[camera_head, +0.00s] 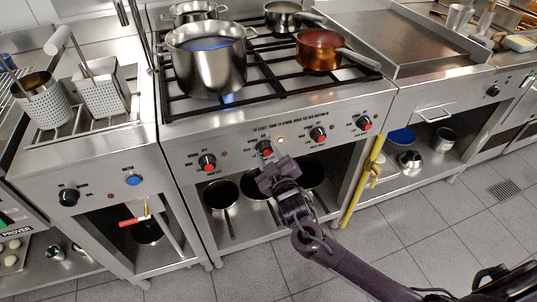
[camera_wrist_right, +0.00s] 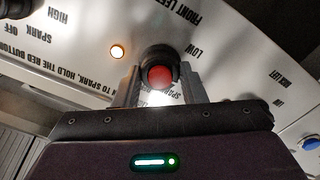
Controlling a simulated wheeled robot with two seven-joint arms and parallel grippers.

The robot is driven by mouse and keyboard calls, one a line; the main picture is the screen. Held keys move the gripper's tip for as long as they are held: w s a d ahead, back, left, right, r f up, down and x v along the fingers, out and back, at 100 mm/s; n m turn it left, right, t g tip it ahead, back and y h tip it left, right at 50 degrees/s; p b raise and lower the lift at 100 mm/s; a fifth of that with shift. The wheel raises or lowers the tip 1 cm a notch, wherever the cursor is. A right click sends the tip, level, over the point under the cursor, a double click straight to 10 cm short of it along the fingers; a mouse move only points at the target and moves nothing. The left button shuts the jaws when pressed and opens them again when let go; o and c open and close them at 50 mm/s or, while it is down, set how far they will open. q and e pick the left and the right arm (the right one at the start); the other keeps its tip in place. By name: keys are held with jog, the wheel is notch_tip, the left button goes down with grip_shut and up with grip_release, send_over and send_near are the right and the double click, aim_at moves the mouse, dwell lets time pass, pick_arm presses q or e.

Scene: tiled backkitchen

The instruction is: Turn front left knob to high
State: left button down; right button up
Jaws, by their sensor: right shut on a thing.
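The front left knob (camera_head: 264,147) is black with a red button, second from the left on the stove's front panel. In the right wrist view the knob (camera_wrist_right: 158,74) sits between the fingers, beside the printed words "FRONT LEFT". My right gripper (camera_head: 267,161) reaches it from below and is shut on it; the fingers show on both sides of the knob in the wrist view (camera_wrist_right: 160,88). The gripper hides part of the knob and of its lettering, so I cannot read its exact setting. My left gripper is not in view.
An orange indicator light (camera_head: 280,140) glows beside the knob. Other red-button knobs (camera_head: 207,162) (camera_head: 318,134) flank it. A flame burns under the large steel pot (camera_head: 205,68). A copper pan (camera_head: 318,50) stands on the right burner. Pans (camera_head: 220,193) sit on the shelf below.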

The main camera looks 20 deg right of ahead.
jog(key=o, duration=1)
jog(key=s, duration=0.7)
jog(key=shift+s+d, duration=0.15)
jog(key=shift+s, duration=0.2)
